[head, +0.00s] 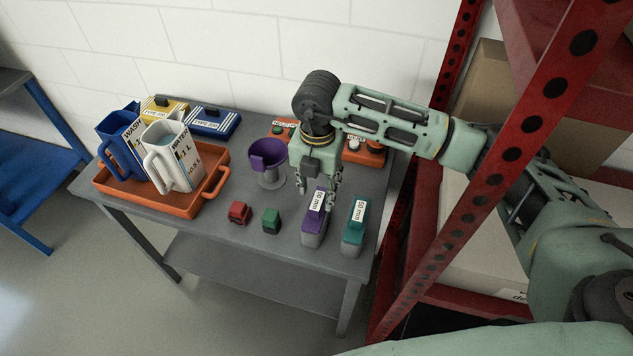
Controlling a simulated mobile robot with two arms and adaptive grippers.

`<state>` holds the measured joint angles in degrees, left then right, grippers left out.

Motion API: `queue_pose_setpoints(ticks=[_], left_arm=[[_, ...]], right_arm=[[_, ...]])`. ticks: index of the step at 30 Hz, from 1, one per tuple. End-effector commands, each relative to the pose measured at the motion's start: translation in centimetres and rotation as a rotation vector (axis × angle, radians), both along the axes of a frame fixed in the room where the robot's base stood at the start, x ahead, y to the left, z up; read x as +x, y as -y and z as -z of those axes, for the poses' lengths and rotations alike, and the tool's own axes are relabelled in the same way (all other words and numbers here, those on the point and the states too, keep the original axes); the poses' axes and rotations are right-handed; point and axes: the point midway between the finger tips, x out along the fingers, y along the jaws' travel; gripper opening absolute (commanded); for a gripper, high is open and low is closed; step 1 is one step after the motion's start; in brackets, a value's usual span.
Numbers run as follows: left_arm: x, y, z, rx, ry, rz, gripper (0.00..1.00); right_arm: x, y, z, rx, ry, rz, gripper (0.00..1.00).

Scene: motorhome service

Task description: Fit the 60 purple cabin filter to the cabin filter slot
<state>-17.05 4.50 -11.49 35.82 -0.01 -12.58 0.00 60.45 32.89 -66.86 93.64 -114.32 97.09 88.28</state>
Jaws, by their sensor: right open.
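The purple cabin filter (312,228), a purple-topped block with a grey lower part and a white "mm" label whose number is hard to read, stands on the grey table near its front right. My right gripper (317,198) reaches in from the right and points down at the filter's far end, with its fingers open. I cannot tell whether the fingers touch the filter. I cannot make out the cabin filter slot in this view. My left gripper is not in view.
A teal filter (354,230) marked 50 mm stands close right of the purple one. Red (239,212) and green (271,220) small blocks and a purple cup (267,155) are to the left. An orange tray (205,205) holds jugs. A red rack post (465,205) rises at right.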

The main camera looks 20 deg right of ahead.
Motion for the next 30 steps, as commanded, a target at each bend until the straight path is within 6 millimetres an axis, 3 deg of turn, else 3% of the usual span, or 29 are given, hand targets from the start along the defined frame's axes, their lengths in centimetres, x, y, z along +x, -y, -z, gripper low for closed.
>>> queue_pose_setpoints(ticks=[1,9,20,30], left_arm=[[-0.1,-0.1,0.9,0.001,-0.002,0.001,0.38],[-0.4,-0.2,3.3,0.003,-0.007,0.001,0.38],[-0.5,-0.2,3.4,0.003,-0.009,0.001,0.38],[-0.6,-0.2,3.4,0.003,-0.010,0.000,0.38]], right_arm=[[0.0,0.0,1.3,0.000,-0.001,0.000,0.42],[0.0,0.0,5.2,0.001,-0.002,-0.001,0.42],[0.0,0.0,5.6,0.002,-0.001,-0.001,0.41],[0.0,0.0,5.7,0.002,-0.001,-0.001,0.12]])
